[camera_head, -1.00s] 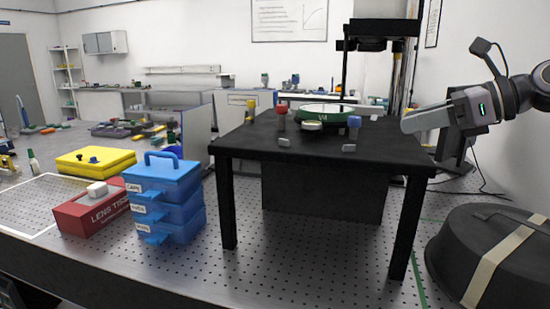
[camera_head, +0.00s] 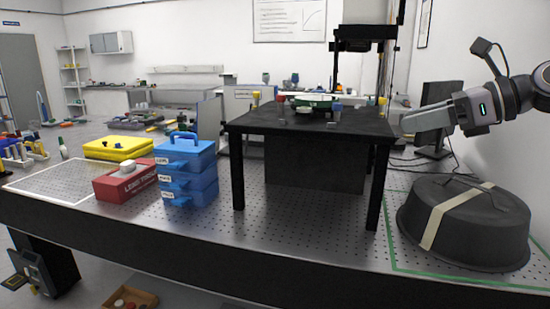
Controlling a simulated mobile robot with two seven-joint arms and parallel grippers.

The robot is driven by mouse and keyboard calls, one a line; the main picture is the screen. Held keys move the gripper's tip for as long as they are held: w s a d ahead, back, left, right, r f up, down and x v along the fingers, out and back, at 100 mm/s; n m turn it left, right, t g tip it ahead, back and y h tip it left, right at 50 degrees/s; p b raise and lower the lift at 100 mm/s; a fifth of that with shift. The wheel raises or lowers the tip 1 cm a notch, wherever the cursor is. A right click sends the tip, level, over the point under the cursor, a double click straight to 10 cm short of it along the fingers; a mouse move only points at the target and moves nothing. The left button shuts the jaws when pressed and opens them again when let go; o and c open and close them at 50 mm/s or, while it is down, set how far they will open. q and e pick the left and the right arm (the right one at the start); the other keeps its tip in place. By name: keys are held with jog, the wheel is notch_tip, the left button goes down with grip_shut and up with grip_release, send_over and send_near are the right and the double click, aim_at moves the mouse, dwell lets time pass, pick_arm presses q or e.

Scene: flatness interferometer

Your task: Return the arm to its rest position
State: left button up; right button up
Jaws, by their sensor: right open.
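My right gripper (camera_head: 428,119) hangs in the air at the upper right, to the right of the black interferometer table (camera_head: 300,123). Its fingers point left and are seen from the side. They hold nothing that I can see. The black table stands on the perforated bench, with a green-rimmed round part (camera_head: 308,101) and small coloured knobs on its top. My left gripper is out of view.
A black domed cover (camera_head: 455,238) with a beige strap sits on the bench below my right arm, inside green tape. A monitor (camera_head: 440,108) is behind my gripper.

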jog(key=s+a+f+m+t+y, duration=0.2)
jog(key=a+f+m+t+y, duration=0.1)
jog(key=a+f+m, duration=0.55)
jog(key=s+a+f+m+t+y, duration=0.25)
jog(key=a+f+m, duration=0.35)
jog(key=f+m, duration=0.6)
jog(key=s+d+f+m+t+h, duration=0.2)
jog(key=s+f+m+h, duration=0.25)
jog(key=f+m, duration=0.45)
jog(key=s+d+f+m+t+h, duration=0.25)
jog(key=f+m+h, duration=0.35)
jog(key=f, duration=0.5)
jog(key=s+d+f+m+g+h, duration=0.2)
jog(key=s+f+m+g, duration=0.1)
jog(key=s+f+m, duration=0.2)
jog(key=s+d+f+m+g+h, duration=0.2)
jog(key=s+f+m, duration=0.3)
jog(key=s+f, duration=0.4)
jog(key=s+d+g, duration=0.1)
jog(key=s, duration=0.2)
jog(key=shift+s+f+g, duration=0.2)
jog(key=shift+s+g, duration=0.1)
jog(key=shift+s, duration=0.05)
